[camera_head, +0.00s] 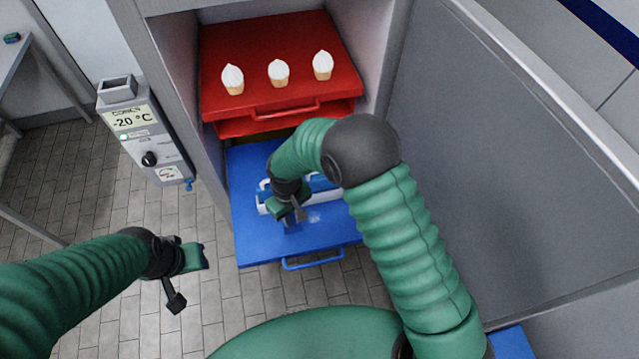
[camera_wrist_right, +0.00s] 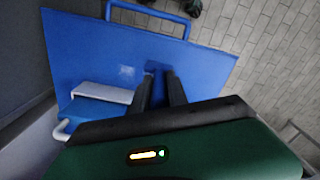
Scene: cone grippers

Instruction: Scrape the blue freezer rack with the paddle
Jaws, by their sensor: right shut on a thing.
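The blue freezer rack (camera_head: 255,245) is pulled out low in the cabinet, with a handle at its front; it fills much of the right wrist view (camera_wrist_right: 85,40). A pale frost patch (camera_head: 315,217) lies on it, also plain in the wrist view (camera_wrist_right: 126,71). My right gripper (camera_head: 292,214) is over the rack, shut on a small dark blue piece, seemingly the paddle (camera_wrist_right: 157,67). The paddle is at or just above the rack surface beside the frost; contact is unclear.
A red rack (camera_head: 215,65) with three ice-cream cones stands above the blue one. A white-grey bar (camera_head: 325,198) lies on the blue rack behind my right gripper. A control box (camera_head: 140,130) reading -20 °C is at the left; a grey panel (camera_head: 500,130) is at the right.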

